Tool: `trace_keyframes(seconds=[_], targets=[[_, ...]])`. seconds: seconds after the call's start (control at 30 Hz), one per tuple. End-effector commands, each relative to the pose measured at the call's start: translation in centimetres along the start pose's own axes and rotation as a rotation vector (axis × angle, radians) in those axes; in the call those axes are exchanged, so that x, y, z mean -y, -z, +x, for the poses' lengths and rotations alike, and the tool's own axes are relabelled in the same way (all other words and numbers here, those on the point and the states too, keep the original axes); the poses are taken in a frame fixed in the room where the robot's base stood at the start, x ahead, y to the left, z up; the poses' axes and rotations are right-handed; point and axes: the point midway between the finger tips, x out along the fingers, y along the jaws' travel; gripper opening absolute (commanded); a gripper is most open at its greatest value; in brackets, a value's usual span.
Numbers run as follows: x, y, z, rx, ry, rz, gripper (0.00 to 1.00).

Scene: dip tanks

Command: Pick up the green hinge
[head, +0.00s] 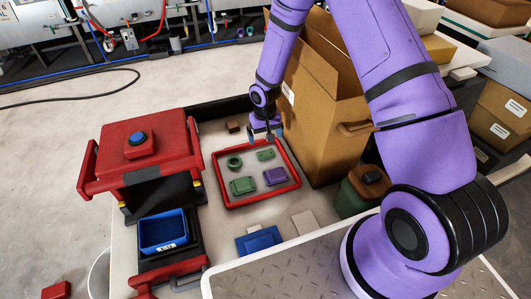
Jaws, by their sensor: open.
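A red-rimmed tray (293,183) lies on the worktable and holds several small parts. A small flat green piece (265,155) at its back right looks most like the green hinge, though its details are too small to be sure. A green round part (234,162) lies to its left, a green blocky part (243,186) at the front left, and a purple blocky part (276,176) at the front right. My gripper (263,136) is open, fingers down, just beyond the tray's back edge, apart from the parts. I see nothing between its fingers.
A tall open cardboard box (323,120) stands close right of the tray. A red press-like device (145,150) with a blue button and a blue bin (163,231) are at left. A blue plate (258,242) lies in front. A small brown block (233,126) sits behind.

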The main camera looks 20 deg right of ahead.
Motion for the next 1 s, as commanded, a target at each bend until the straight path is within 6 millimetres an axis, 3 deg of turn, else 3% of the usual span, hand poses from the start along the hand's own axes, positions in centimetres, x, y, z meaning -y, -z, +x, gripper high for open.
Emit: trace_keyframes(seconds=[0.1, 0.37, 0.7, 1.0], targets=[[-0.1, -0.1, 1.8, 0.002, -0.001, 0.001, 0.98], [0.0, -0.1, 3.5, 0.002, -0.001, 0.000, 0.98], [-0.1, -0.4, 7.7, 0.001, -0.001, 0.000, 0.98], [-0.1, -0.4, 8.2, 0.000, -0.001, 0.001, 0.98]])
